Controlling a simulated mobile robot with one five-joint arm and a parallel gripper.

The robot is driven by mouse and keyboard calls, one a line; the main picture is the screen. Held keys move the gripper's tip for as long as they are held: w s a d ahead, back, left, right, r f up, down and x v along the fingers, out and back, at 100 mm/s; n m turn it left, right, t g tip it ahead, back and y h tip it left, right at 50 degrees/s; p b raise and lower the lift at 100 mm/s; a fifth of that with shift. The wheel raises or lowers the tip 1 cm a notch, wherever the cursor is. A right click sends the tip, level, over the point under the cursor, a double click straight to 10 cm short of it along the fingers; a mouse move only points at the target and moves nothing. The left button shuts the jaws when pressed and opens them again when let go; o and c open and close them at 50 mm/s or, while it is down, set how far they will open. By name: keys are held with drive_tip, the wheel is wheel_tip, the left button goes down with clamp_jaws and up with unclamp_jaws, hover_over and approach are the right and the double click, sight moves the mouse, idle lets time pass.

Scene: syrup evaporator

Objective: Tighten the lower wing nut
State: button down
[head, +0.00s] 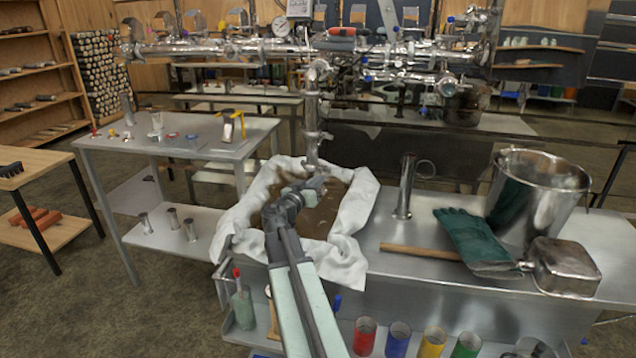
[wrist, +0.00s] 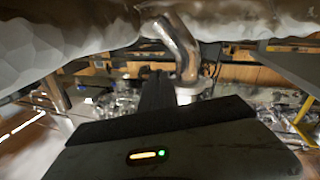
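A shiny vertical pipe (head: 311,108) comes down from the steel pipework. A clamp-like fitting (head: 317,135) sits low on it, but I cannot make out a wing nut in either view. My gripper (head: 316,184) is at the pipe's lower end, above the cloth-lined pan; I cannot tell if it touches the pipe. In the wrist view a bent metal spout (wrist: 176,42) shows just beyond the dark fingers of my gripper (wrist: 158,88). I cannot tell whether the fingers are open or shut.
White cloth (head: 348,215) lines a pan of brown liquid (head: 325,213) under the pipe. A side table (head: 200,150) holds small parts.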

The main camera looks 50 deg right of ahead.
drive_tip(key=shift+w+m, duration=0.15)
drive_tip(key=shift+m, duration=0.45)
drive_tip(key=c, duration=1.6)
unclamp_jaws()
drive_tip(key=v, duration=0.8)
